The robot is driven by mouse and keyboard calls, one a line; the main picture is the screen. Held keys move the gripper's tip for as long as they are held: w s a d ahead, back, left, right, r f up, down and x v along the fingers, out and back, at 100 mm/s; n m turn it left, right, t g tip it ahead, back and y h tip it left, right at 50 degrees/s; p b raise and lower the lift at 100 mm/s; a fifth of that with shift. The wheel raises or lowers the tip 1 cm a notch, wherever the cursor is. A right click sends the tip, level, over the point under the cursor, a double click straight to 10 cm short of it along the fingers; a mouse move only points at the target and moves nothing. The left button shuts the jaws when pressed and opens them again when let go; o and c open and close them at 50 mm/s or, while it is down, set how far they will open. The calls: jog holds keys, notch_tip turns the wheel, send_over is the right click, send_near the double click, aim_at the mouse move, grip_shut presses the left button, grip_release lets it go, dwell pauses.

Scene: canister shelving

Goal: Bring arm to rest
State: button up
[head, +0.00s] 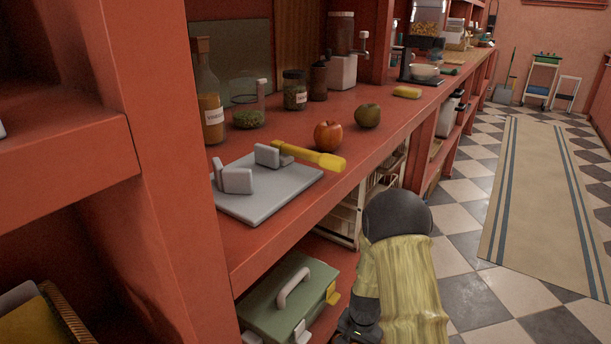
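My arm (405,285) shows at the bottom centre, with a dark rounded joint and a pale yellow ribbed cover. It hangs in front of the red shelving, over the aisle side. A small dark part (357,326) shows beside it at the bottom edge. My gripper's fingertips cannot be made out, and nothing is seen held.
The red counter (290,215) holds a grey board (265,198) with grey blocks, a yellow-handled tool (317,157), a red apple (328,136), a green fruit (367,115) and jars. A green box (285,300) sits below, close to my arm.

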jog(key=s+r+n+t+p, duration=0.1)
jog(key=s+r+n, duration=0.1)
jog(key=s+r, duration=0.45)
jog(key=s+r+n+t, duration=0.1)
jog(key=s+r+n, duration=0.15)
jog(key=r, duration=0.75)
jog(key=s+r+n+p, duration=0.1)
jog(key=s+r+n, duration=0.1)
jog(key=s+r, duration=0.5)
notch_tip(320, 180, up, 40)
jog(key=w+p, duration=0.2)
jog(key=p, duration=3.6)
jog(key=shift+f, duration=0.25)
jog(key=shift+s, duration=0.1)
